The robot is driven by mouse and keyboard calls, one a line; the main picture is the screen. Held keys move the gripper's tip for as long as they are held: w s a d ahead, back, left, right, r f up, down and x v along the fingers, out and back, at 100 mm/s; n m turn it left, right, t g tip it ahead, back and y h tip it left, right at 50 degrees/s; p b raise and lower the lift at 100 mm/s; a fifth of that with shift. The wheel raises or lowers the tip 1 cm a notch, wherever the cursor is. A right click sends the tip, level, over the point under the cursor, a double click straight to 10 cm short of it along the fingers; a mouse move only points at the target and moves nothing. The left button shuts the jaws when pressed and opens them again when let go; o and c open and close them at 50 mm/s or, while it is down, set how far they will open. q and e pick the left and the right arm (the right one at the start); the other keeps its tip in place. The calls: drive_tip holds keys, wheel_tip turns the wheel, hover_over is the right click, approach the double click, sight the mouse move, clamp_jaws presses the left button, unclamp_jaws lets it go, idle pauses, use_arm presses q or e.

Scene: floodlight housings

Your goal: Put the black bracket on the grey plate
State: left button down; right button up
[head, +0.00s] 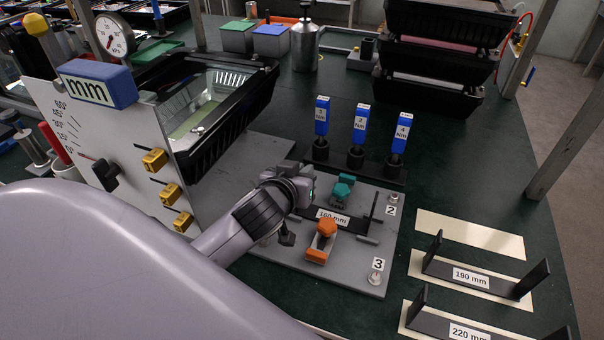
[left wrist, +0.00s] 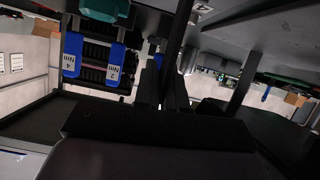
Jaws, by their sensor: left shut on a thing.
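The black bracket (head: 333,217) with the label 160 mm is over the middle of the grey plate (head: 345,274), between a teal clamp (head: 343,187) and an orange clamp (head: 324,240). Its right upright shows; its left end is hidden by my left gripper (head: 303,194). That gripper is shut on the bracket's left end. In the left wrist view, the dark fingers (left wrist: 172,92) are closed around a thin dark part. I cannot tell whether the bracket touches the plate. My right gripper is not in view.
Two more black brackets, 190 mm (head: 471,278) and 220 mm (head: 468,330), rest on cream strips at the right; another cream strip (head: 468,234) is bare. Blue-handled torque drivers (head: 359,125) stand behind the plate. A white panel with yellow knobs (head: 120,160) stands left.

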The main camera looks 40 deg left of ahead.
use_arm(q)
drive_tip(key=shift+f, duration=0.1)
drive_tip(key=c, duration=1.2)
unclamp_jaws()
drive_tip(key=shift+r, duration=0.2)
drive_tip(key=v, duration=1.2)
drive_tip(key=shift+s+f, duration=0.1)
